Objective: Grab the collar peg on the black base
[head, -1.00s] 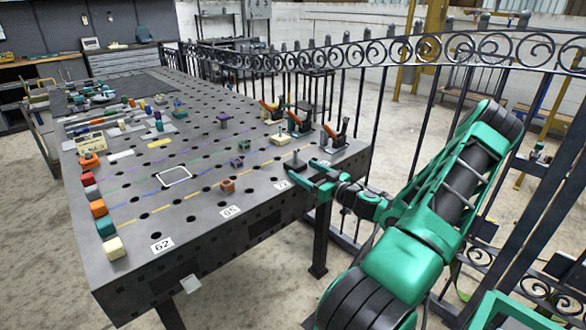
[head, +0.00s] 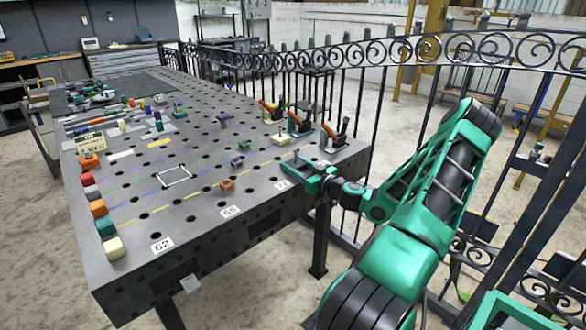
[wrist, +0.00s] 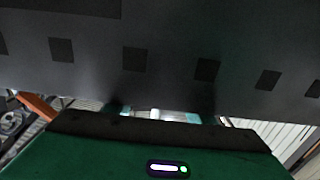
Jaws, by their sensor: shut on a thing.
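My gripper (head: 304,175) is at the near right corner of the table, low over the tabletop by the label 72. Its green fingers are closed around the spot of the black base (head: 298,163), which shows only as a dark patch between and behind them. The collar peg is hidden by the fingers, and I cannot make out its shape. In the wrist view my green gripper body fills the bottom, and the fingertips are mostly hidden behind the table's dark side.
The perforated steel table (head: 200,215) has red-handled toggle clamps (head: 335,137) just behind my gripper. An orange block (head: 227,185) and purple parts (head: 237,161) stand to the left. Coloured blocks line the left edge. An iron fence (head: 400,150) runs along the right.

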